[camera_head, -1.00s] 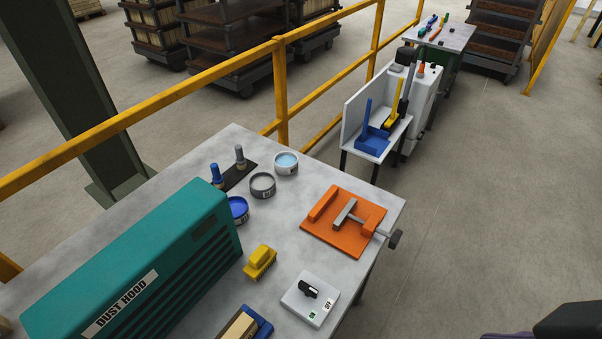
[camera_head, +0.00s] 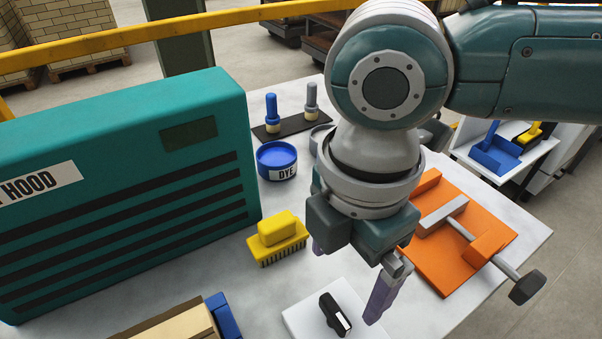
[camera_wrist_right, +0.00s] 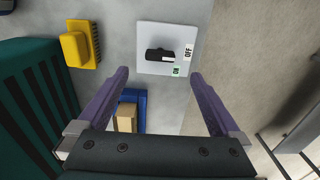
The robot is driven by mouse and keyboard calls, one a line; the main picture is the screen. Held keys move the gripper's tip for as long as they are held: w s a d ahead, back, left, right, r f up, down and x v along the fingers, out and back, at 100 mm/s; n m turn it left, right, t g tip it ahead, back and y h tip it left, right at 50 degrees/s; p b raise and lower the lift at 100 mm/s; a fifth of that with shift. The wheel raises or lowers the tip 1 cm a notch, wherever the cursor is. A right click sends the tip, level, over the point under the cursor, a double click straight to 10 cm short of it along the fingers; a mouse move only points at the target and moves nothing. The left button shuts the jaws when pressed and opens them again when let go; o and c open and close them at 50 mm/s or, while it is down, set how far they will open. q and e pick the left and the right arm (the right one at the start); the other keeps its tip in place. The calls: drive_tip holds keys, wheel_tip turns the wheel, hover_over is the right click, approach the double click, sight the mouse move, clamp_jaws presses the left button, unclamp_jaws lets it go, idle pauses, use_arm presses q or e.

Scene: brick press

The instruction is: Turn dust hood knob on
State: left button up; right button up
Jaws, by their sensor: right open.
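The black knob (camera_head: 333,316) sits on a white plate (camera_head: 300,318) on the table, at the bottom of the head view. In the right wrist view, the knob (camera_wrist_right: 160,54) lies crosswise on the plate (camera_wrist_right: 205,35). Its white-marked end is toward the OFF label (camera_wrist_right: 188,52); the green ON label (camera_wrist_right: 176,71) is below that end. My right gripper (camera_head: 345,282) is open and empty above the plate, its purple fingers pointing down. In the wrist view its fingertips (camera_wrist_right: 159,75) are spread to either side of the knob, apart from it. My left gripper is out of view.
The teal dust hood (camera_head: 120,180) stands on the left. A yellow brush (camera_head: 278,235), blue dye tin (camera_head: 277,160) and orange clamp board (camera_head: 450,240) surround the plate. A blue mould with a brick (camera_head: 185,325) is at lower left.

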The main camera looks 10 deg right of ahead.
sight(336, 311)
wheel_tip(336, 311, down, 9)
drive_tip(key=shift+s+a+f+b, duration=0.1)
drive_tip(key=shift+a+f+b, duration=0.05)
drive_tip(key=shift+b, duration=0.5)
drive_tip(key=shift+c, duration=0.2)
drive_tip(key=c, duration=1.3)
